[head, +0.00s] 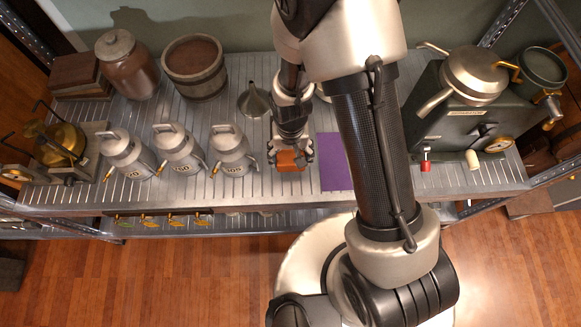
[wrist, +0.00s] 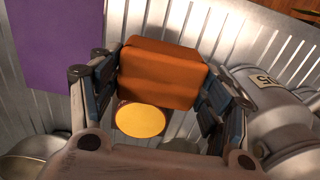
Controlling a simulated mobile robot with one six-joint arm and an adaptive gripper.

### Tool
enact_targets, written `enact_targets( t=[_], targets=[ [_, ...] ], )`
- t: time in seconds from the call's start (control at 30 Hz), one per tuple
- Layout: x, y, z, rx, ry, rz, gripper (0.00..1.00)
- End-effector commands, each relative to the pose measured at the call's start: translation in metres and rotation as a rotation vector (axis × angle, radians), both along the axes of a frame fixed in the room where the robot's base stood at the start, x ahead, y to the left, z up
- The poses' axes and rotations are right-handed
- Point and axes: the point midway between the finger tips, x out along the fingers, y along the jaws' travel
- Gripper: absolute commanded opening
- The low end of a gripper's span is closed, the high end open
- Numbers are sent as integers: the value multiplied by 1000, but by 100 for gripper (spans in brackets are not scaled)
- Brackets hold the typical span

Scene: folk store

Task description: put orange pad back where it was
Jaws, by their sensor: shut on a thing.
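The orange pad (head: 290,160) is a small block with rounded edges, at the front middle of the metal shelf. My gripper (head: 290,155) points down and is shut on it. In the wrist view the orange pad (wrist: 163,75) sits between the two fingers of my gripper (wrist: 160,90). A round yellow face with a dark rim (wrist: 140,120) shows next to the pad; I cannot tell what it belongs to. I cannot tell whether the pad touches the shelf. A purple mat (head: 335,162) lies just right of the pad, partly hidden by my arm.
Several silver canisters (head: 232,148) stand left of the pad, the nearest one close to my gripper. A metal funnel (head: 254,101) and a wooden bucket (head: 195,68) stand behind. A dark machine with taps (head: 465,120) fills the right end. The shelf's front edge (head: 240,208) is close.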

Motion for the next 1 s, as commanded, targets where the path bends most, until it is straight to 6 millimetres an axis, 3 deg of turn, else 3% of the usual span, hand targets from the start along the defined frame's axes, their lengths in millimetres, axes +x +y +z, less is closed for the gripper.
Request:
enact_targets(
  t=[0.1, 0.33, 0.53, 0.9, 0.93, 1.0],
  targets=[
    [0, 0, -22, 0, 1, 0, 51],
    [0, 0, -37, 0, 0, 0, 51],
    [-1, 0, -68, -1, 2, -1, 51],
    [1, 0, -72, 1, -2, 0, 48],
    [1, 0, -72, 1, -2, 0, 72],
    [1, 0, -71, 1, -2, 0, 77]
  ],
)
